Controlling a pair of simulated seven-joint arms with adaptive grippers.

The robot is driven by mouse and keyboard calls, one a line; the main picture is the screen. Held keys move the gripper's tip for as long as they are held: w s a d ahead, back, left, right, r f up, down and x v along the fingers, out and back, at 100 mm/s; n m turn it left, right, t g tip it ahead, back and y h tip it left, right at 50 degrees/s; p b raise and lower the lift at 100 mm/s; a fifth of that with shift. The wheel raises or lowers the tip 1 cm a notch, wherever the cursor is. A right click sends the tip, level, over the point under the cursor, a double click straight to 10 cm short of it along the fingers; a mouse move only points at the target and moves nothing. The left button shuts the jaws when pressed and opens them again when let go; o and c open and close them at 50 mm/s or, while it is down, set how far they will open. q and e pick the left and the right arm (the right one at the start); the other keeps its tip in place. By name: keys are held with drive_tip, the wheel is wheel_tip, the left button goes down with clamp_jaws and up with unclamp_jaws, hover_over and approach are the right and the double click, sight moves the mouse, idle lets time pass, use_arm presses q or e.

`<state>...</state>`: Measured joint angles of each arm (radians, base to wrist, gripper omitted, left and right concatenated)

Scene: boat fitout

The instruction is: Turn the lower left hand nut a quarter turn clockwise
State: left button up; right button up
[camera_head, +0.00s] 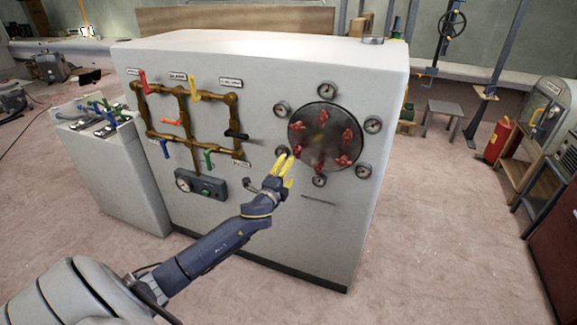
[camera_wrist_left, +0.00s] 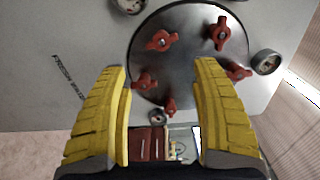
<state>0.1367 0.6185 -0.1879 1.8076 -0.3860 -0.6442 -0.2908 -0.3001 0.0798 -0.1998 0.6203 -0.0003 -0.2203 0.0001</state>
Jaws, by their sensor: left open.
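A round grey metal hatch (camera_head: 322,138) is on the front of the white cabinet, with several red wing nuts near its rim. The lower left nut (camera_head: 297,151) shows just beyond the yellow fingertips of my left gripper (camera_head: 287,157). In the left wrist view my left gripper (camera_wrist_left: 161,66) is open, its yellow fingers wide apart in front of the hatch (camera_wrist_left: 186,72). Red nuts (camera_wrist_left: 161,41) and (camera_wrist_left: 221,33) show beyond the fingertips there. No nut is visibly gripped. Contact with the lower left nut cannot be told. My right gripper is out of view.
Several round gauges (camera_head: 372,124) surround the hatch. Brass pipework (camera_head: 190,118) with coloured valve handles and a control box (camera_head: 201,185) are to its left on the cabinet (camera_head: 250,250). The floor to the right is open.

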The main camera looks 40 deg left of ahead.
sight(295, 149)
use_arm(q)
drive_tip(key=shift+s+d+f+n, duration=0.15)
drive_tip(key=shift+d+f+n, duration=0.1)
drive_tip(key=shift+f+n, duration=0.1)
drive_tip(key=shift+c, duration=1)
drive_tip(key=shift+s+d+f+n, duration=0.1)
drive_tip(key=shift+s+n, duration=0.1)
drive_tip(key=shift+n, duration=0.35)
drive_tip(key=shift+c, duration=0.6)
drive_tip(key=s+r+n, duration=0.3)
drive_tip(key=s+n, duration=0.1)
drive_tip(key=n, duration=1.5)
drive_tip(key=x, duration=1.7)
drive_tip(key=shift+s+a+f, duration=0.1)
drive_tip(key=shift+a+f, duration=0.1)
drive_tip(key=shift+a, duration=0.1)
